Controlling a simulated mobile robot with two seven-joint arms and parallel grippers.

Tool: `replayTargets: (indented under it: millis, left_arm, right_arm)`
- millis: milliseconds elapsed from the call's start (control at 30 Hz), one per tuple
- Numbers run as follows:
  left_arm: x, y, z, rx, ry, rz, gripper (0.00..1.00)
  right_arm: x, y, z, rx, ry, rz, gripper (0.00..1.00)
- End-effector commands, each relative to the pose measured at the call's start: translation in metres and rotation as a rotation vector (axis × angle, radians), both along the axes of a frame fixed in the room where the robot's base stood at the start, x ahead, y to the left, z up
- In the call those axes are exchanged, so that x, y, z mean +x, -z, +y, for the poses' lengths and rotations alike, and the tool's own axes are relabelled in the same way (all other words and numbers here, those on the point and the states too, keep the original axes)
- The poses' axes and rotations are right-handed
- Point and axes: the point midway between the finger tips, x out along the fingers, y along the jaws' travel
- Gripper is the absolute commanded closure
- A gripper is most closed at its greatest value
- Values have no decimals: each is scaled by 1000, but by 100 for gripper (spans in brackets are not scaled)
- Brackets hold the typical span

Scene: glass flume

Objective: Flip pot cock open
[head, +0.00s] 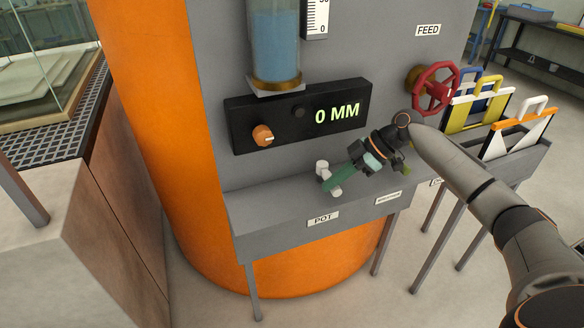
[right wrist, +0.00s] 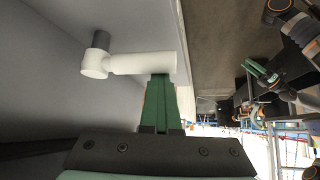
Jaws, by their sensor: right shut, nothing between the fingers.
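The pot cock (head: 322,167) is a white handle on the grey ledge, above the label "POT" (head: 323,219). In the right wrist view its white lever (right wrist: 138,64) runs sideways from a grey stem (right wrist: 97,50). My right gripper (head: 330,184), with green fingers, is shut and empty. Its fingertips (right wrist: 160,82) are at the lever's free end; I cannot tell whether they touch. In the head view the fingers hide the middle of the cock. My left gripper (right wrist: 262,73) seems to show small in the right wrist view, its opening unclear.
Above the ledge (head: 275,205) is a black panel (head: 345,98) reading "0 MM", with an orange knob (head: 262,135). A red handwheel (head: 434,88) sits at the right under "FEED" (head: 427,30). A rack (head: 515,160) holds coloured gates. A glass tube (head: 275,40) stands above.

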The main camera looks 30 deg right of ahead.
Motion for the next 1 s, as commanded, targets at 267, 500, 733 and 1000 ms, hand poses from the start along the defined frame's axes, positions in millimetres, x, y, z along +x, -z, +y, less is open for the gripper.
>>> replayTargets:
  millis: [267,500,733,1000]
  left_arm:
    - [0,1,0,0,0,0,50]
    - [0,1,0,0,0,0,50]
    - [0,1,0,0,0,0,50]
    - [0,-3,0,0,0,0,50]
  right_arm:
    - [-2,1,-8,-4,5,1,100]
    - [-2,1,-10,-6,6,2,100]
    - [-2,1,-11,-8,8,2,100]
    - [-2,-3,-11,-10,9,2,100]
